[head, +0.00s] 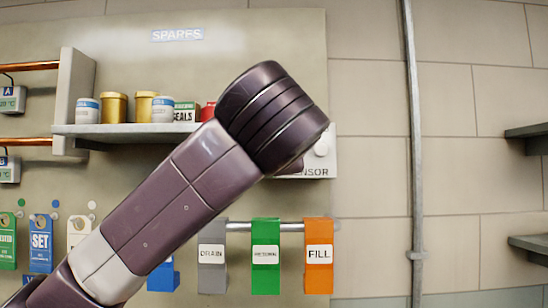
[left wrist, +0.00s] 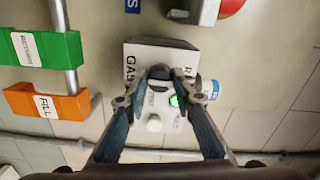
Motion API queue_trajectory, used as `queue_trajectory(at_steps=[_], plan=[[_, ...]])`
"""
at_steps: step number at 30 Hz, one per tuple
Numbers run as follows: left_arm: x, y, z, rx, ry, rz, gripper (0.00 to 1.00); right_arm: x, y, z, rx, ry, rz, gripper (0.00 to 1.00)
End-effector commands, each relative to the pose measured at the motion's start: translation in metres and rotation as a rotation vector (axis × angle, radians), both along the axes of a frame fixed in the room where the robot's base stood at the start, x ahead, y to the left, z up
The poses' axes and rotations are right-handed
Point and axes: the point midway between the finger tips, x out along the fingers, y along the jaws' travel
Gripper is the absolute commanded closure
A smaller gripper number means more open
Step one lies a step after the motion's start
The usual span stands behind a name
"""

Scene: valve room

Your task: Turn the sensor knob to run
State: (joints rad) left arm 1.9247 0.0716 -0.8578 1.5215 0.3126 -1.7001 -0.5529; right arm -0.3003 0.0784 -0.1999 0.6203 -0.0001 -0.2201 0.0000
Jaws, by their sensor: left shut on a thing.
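My left gripper (left wrist: 167,80) is in front of the pale sensor box (left wrist: 141,57) in the left wrist view. Its two fingertips are close together at the box's face, shut on the sensor knob, which they mostly hide. I cannot read the knob's setting. A lit green lamp (left wrist: 174,100) and a small white round part (left wrist: 154,124) show on the face. In the head view my left arm covers most of the sensor box (head: 329,168), leaving its right edge and the letters "NSOR"; the gripper is hidden there. My right gripper is not in view.
A shelf (head: 130,128) with several tins and boxes is on the wall left of the sensor box. Below, a rail (head: 290,227) carries grey, green (head: 265,280) and orange (head: 318,280) tags. A vertical pipe (head: 412,150) runs to the right.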

Motion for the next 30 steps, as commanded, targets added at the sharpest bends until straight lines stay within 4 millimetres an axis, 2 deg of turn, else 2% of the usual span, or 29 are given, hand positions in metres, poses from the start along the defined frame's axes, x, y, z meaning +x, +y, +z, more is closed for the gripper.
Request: queue_trajectory(at_steps=[1, 19, 20, 21, 24, 30], plan=[[0.0008, -0.0002, -0.0042, -0.013, 0.007, 0.001, 1.0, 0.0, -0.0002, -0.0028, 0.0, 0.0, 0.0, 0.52], [0.0008, -0.0006, -0.0035, -0.051, 0.008, 0.001, 1.0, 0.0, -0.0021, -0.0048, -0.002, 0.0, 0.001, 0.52], [0.0008, -0.0006, -0.0035, -0.051, 0.008, 0.001, 0.75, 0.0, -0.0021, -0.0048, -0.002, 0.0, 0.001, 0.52], [0.0008, -0.0007, -0.0035, -0.05, 0.008, 0.0, 0.71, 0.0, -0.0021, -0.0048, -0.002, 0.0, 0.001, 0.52], [0.0007, -0.0006, -0.0029, -0.05, 0.007, 0.0, 0.6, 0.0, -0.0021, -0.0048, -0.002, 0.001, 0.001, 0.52], [0.0004, -0.0003, -0.0016, -0.05, 0.004, 0.0, 0.58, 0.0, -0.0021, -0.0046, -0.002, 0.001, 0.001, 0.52]])
